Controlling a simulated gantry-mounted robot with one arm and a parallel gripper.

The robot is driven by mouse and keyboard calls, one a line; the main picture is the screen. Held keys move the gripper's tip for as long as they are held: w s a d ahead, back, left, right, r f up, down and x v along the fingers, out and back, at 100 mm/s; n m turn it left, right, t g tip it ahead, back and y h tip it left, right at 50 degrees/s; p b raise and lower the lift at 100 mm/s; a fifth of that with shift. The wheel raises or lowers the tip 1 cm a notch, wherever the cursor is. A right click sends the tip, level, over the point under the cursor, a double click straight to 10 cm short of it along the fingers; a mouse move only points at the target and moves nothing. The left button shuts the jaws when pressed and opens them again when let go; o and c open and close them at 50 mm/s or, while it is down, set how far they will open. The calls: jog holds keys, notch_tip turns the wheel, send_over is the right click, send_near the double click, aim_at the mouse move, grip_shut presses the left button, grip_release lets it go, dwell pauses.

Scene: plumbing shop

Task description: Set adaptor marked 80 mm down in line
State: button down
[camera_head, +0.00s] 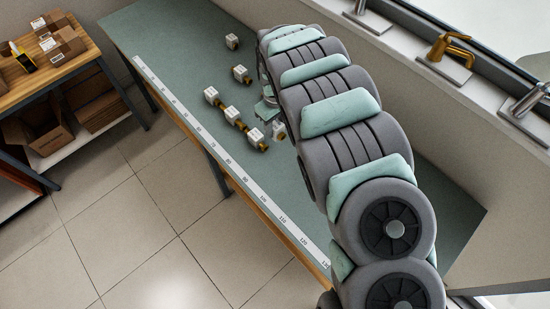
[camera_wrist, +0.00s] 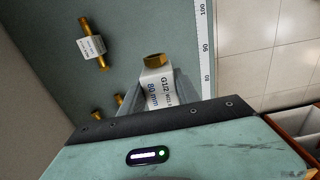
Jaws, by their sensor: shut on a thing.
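The 80 mm adaptor, a brass fitting with a white label reading "G1/2" and "80 mm" (camera_wrist: 155,86), is between the fingers of my gripper (camera_wrist: 160,92). Its brass hex end points up in the wrist view. In the head view my gripper (camera_head: 267,112) is low over the bench, partly hidden by my arm; the held adaptor appears to be the labelled one (camera_head: 256,139) at the near end of a row. Two labelled adaptors, a middle one (camera_head: 231,115) and a far one (camera_head: 211,96), complete that row. I cannot tell whether the held one touches the bench.
A graduated strip (camera_head: 245,186) runs along the bench's front edge. Another labelled adaptor (camera_wrist: 92,46) lies left of my gripper in the wrist view. Two more, one nearer (camera_head: 241,74) and one farther (camera_head: 232,41), stand toward the far end. Taps line the window sill (camera_head: 410,45).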

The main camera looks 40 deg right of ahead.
notch_tip(320, 180, down, 18)
jog(key=shift+s+a+r+b, duration=0.1)
jog(key=shift+r+b, duration=0.15)
jog(key=shift+b, duration=0.6)
jog(key=shift+f, duration=0.2)
jog(key=c, duration=0.9)
grip_release()
jog(key=shift+r, duration=0.1)
notch_tip(320, 180, up, 12)
jog(key=shift+r, duration=0.15)
